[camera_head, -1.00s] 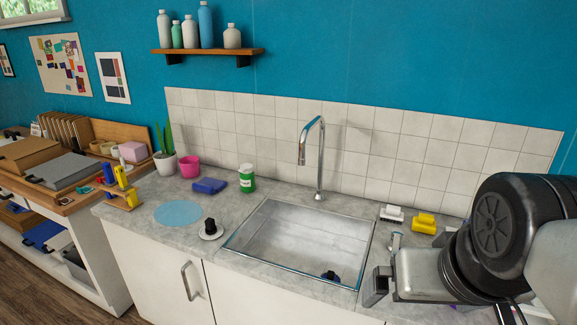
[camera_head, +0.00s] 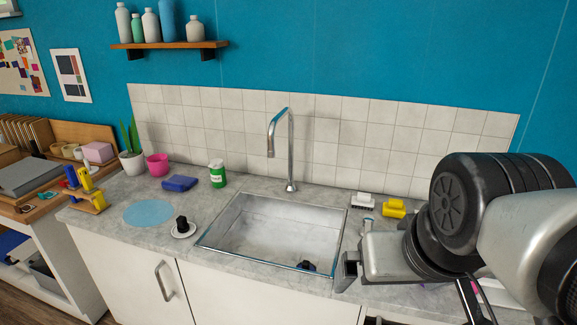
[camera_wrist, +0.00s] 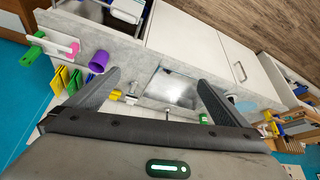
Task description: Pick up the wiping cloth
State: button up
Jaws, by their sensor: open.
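My gripper (camera_head: 350,268) is at the right of the sink in the head view, well away from the cloth and partly hidden by my arm. In the wrist view my gripper (camera_wrist: 158,92) has its two fingers spread wide with nothing between them, over the counter and sink.
The sink (camera_head: 272,225) with its tall faucet (camera_head: 291,150) lies between my gripper and the cloth. A yellow sponge (camera_head: 394,208) sits right of the sink.

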aim_at(177, 183)
jog(key=i+j+z, duration=0.1)
jog(key=j, duration=0.55)
jog(key=i+j, duration=0.25)
jog(key=j, duration=0.35)
jog(key=i+j+z, duration=0.15)
jog(key=j, duration=0.5)
jog(key=i+j, duration=0.2)
jog(key=j, duration=0.45)
jog(key=i+j+z, duration=0.15)
jog(key=j, duration=1.2)
jog(key=i+j+z, duration=0.15)
jog(key=j, duration=0.5)
